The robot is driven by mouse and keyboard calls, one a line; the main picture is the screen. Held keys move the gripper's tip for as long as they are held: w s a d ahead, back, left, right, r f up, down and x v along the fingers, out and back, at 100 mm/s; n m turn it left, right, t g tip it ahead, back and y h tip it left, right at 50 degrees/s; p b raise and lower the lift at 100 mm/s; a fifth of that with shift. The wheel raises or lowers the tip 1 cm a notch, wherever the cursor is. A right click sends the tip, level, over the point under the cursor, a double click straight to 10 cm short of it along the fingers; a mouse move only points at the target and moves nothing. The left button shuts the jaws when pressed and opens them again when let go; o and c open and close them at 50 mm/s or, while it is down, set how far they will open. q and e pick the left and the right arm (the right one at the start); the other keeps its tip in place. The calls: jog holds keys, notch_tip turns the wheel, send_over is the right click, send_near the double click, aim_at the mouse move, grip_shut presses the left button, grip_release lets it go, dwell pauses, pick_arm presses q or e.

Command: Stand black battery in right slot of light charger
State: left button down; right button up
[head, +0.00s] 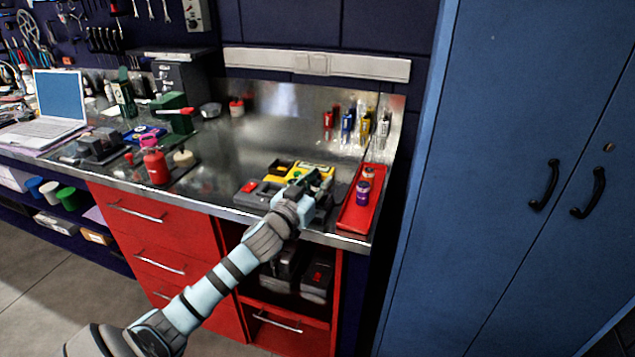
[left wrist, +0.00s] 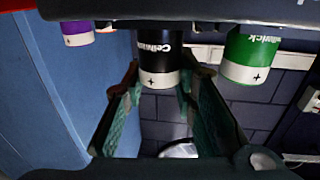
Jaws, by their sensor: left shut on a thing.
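The left wrist view is upside down. In it my left gripper (left wrist: 159,72) is shut on the black battery (left wrist: 160,50), whose white plus end points up in the room. A green battery (left wrist: 250,52) stands beside it, apart, at a similar height. A grey edge (left wrist: 200,18) hides the lower ends of both. This may be the light charger, but I cannot tell whether the black battery is seated in a slot. In the head view my left gripper (head: 316,184) is at the bench's right end and largely covers the battery and whatever is under it.
A red tray (head: 350,219) with a purple battery (head: 362,194) lies just right of the gripper. A dark grey charger-like unit (head: 250,196) and a yellow item (head: 322,169) stand close left and behind. A blue cabinet (head: 500,150) is at right.

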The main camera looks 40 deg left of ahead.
aim_at(314, 189)
pick_arm(q)
jog(key=shift+f+b, duration=0.35)
jog(key=shift+f, duration=0.1)
jog(key=c, duration=1.6)
grip_release()
jog(key=shift+s, duration=0.35)
jog(key=s, duration=0.2)
jog(key=s+d, duration=0.1)
jog(key=s, duration=0.2)
jog(key=shift+b, duration=0.35)
jog(key=s+p, duration=0.1)
jog(key=s, duration=0.1)
jog(key=s+d, duration=0.1)
jog(key=s, duration=0.2)
jog(key=shift+s+p, duration=0.1)
jog(key=shift+p, duration=0.25)
